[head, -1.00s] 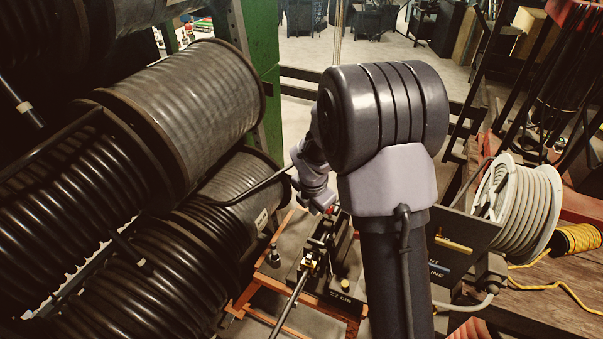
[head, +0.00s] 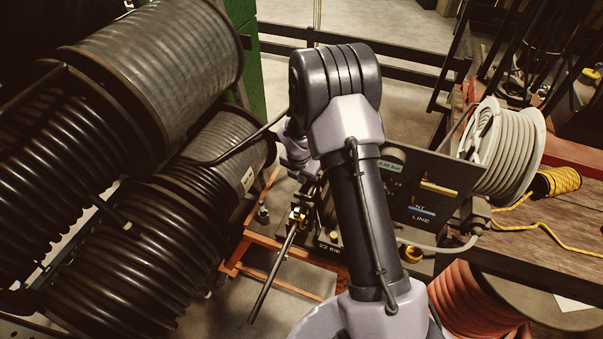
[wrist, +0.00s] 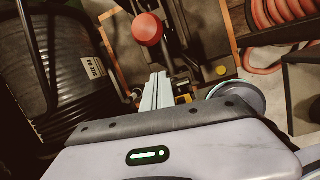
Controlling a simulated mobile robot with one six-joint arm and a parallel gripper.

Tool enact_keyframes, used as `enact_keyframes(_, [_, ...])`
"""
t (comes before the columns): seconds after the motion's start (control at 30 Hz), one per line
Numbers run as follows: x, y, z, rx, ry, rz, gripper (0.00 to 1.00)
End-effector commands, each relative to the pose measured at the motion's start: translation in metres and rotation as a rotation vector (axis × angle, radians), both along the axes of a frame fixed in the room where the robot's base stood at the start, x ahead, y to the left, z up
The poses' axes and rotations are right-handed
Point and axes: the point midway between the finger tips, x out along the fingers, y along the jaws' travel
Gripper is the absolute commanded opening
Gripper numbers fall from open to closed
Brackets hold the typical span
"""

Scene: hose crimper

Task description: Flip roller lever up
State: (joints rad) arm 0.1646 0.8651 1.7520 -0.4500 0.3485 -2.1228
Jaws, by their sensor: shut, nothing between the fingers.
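A round red knob (wrist: 148,29) shows at the top of the wrist view, above the black frame of the machine; whether it belongs to the roller lever I cannot tell. My gripper (wrist: 160,76) is shut and empty, its grey fingers pointing up towards the knob and appearing just below it, without visible contact. In the head view the machine (head: 328,240) stands beyond my arm, with a brass-coloured fitting (head: 298,216) and a long dark rod (head: 270,275) reaching towards the front. My arm hides part of the machine and my fingertips there.
Large black hose reels (head: 190,60) fill the left side. A control panel (head: 428,190) with yellow and blue bars stands right of my arm. A white hose spool (head: 515,155) and yellow cord (head: 560,180) lie on the wooden bench. Orange hose (head: 470,300) is coiled below.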

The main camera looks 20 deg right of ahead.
Motion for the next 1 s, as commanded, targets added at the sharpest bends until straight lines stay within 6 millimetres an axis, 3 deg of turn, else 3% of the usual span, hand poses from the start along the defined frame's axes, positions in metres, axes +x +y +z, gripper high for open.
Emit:
enact_keyframes(0.03, [0.002,-0.001,-0.013,0.0,0.001,0.0,0.0])
enact_keyframes(0.07, [0.004,-0.004,-0.013,0.0,-0.002,-0.001,0.0])
enact_keyframes(0.3, [0.019,-0.026,0.01,-0.001,-0.001,-0.001,0.0])
enact_keyframes(0.77, [0.021,-0.03,0.014,0.0,0.0,0.0,0.0])
enact_keyframes(1.0, [0.027,-0.036,0.029,-0.001,-0.001,-0.001,0.0])
